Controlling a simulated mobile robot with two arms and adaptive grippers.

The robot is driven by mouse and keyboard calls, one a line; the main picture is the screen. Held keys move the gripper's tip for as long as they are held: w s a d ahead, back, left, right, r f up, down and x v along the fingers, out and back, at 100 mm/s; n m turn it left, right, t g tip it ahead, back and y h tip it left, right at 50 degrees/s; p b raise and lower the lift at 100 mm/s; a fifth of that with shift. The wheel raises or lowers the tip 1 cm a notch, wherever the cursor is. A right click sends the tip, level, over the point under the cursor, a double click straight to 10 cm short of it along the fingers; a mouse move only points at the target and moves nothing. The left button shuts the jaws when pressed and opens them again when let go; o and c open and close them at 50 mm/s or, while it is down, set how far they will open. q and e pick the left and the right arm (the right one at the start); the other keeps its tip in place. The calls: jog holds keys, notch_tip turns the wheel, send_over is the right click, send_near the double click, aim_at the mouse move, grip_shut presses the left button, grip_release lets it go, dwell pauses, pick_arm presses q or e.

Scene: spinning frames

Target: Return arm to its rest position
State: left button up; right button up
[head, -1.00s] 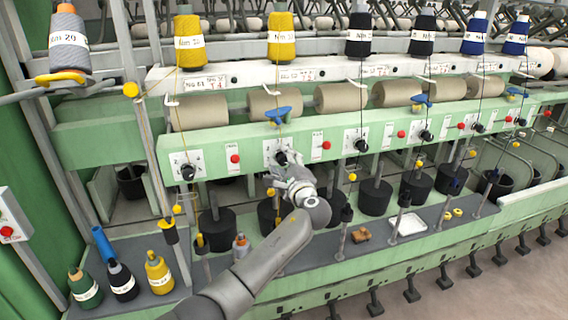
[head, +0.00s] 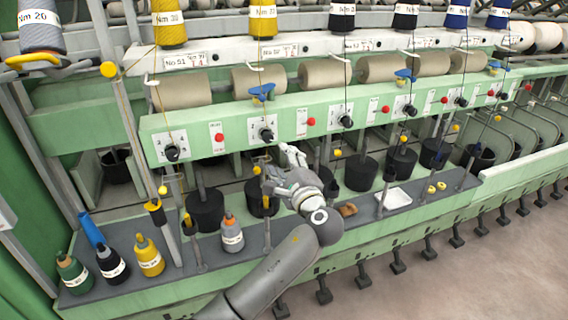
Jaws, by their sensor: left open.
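My left arm (head: 268,277) reaches in from the bottom of the head view. Its gripper (head: 276,168) is open in front of the green panel, a little below a black knob (head: 266,134). No thing shows between its fingers. The fingers are small in the picture, and whether they touch anything behind them I cannot tell. My right gripper is not in view.
A grey shelf (head: 110,277) below holds green, black and yellow bobbins (head: 149,257) at the left and a grey bobbin (head: 231,233) beside my arm. Black cylinders (head: 361,174) and a white tray (head: 393,198) stand right of the gripper. Open floor (head: 450,285) lies at lower right.

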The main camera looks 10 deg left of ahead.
pick_arm(q)
jog(key=shift+s+d, duration=0.15)
jog(key=shift+s, duration=0.05)
jog(key=s+a+f+n+g+h+b, duration=0.1)
jog(key=s+f+g+h, duration=0.2)
jog(key=f, duration=1.5)
jog(key=s+a+f+g+h+b, duration=0.1)
jog(key=s+f+g+h+b, duration=0.15)
jog(key=f, duration=1.65)
jog(key=s+a+f+n+g+h, duration=0.15)
jog(key=s+f+n+g, duration=0.25)
jog(key=s+f, duration=1.4)
jog(key=s+a+f+n+g+h+b, duration=0.1)
jog(key=s+f+n, duration=0.2)
jog(key=s, duration=0.9)
jog(key=s+a+f+n+g+h+b, duration=0.1)
jog(key=s+a+f+n+g, duration=0.1)
jog(key=s+f, duration=0.7)
jog(key=s+a+f+n+g+h+b, duration=0.1)
jog(key=s+f+n, duration=0.4)
jog(key=s, duration=0.9)
notch_tip(320, 180, down, 2)
jog(key=shift+s+a+f, duration=0.1)
jog(key=shift+s+a, duration=0.25)
jog(key=shift+s, duration=0.05)
